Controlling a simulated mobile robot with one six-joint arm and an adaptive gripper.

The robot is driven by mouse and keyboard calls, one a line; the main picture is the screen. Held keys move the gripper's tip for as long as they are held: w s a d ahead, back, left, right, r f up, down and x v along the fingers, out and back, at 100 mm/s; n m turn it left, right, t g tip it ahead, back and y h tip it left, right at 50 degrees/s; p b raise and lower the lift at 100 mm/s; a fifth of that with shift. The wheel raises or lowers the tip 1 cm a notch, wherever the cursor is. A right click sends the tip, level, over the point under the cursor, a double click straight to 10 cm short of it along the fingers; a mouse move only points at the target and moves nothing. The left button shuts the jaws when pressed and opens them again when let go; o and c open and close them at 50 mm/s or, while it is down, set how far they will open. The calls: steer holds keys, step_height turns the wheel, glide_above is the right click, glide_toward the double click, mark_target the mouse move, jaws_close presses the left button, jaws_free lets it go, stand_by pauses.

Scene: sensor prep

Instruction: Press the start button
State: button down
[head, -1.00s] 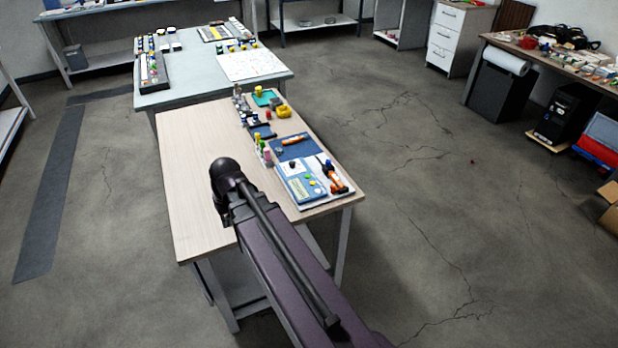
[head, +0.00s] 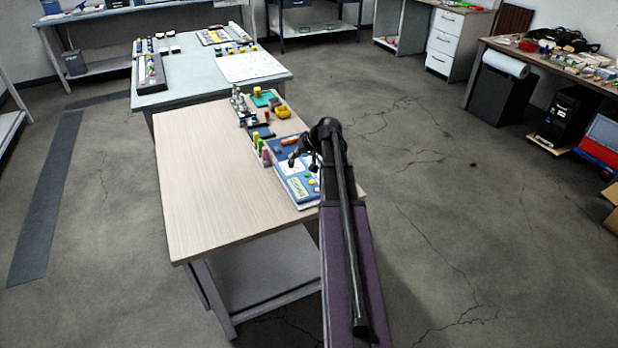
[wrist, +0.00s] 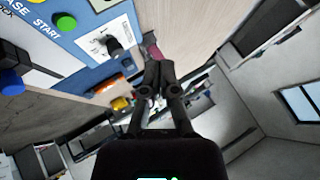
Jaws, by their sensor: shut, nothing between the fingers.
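The start button is a green round button (wrist: 65,22) by the word START on a blue and white control panel (wrist: 88,62) in the wrist view. A black knob (wrist: 113,47) on a white patch stands beside it. The panel also shows in the head view as a blue and white box (head: 290,188) at the right edge of the wooden table. My gripper (wrist: 158,72) is shut and empty. In the wrist view its fingertips are right of the knob and apart from the green button. In the head view my arm hides part of the panel's right side.
The wooden table (head: 195,190) is bare on its left. Behind the panel are an orange-handled item (head: 291,140), a yellow container (head: 283,112) and several small parts. A blue knob (wrist: 12,82) stands at the left in the wrist view.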

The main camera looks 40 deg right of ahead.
steer(key=t, duration=0.1)
glide_above(308, 175)
steer(key=shift+s+r+m, duration=0.1)
steer(key=shift+r+m, duration=0.05)
steer(key=shift+m, duration=0.15)
steer(key=shift+b, duration=0.35)
step_height(308, 175, down, 9)
steer(key=b, duration=0.8)
steer(key=shift+r, duration=0.1)
steer(key=shift+f+b, duration=0.85)
steer(key=shift+b, duration=0.25)
stand_by(2.0)
steer(key=shift+r, duration=0.2)
steer(key=shift+r+p, duration=0.7)
steer(key=shift+p, duration=0.15)
steer(key=shift+r+p, duration=2.5)
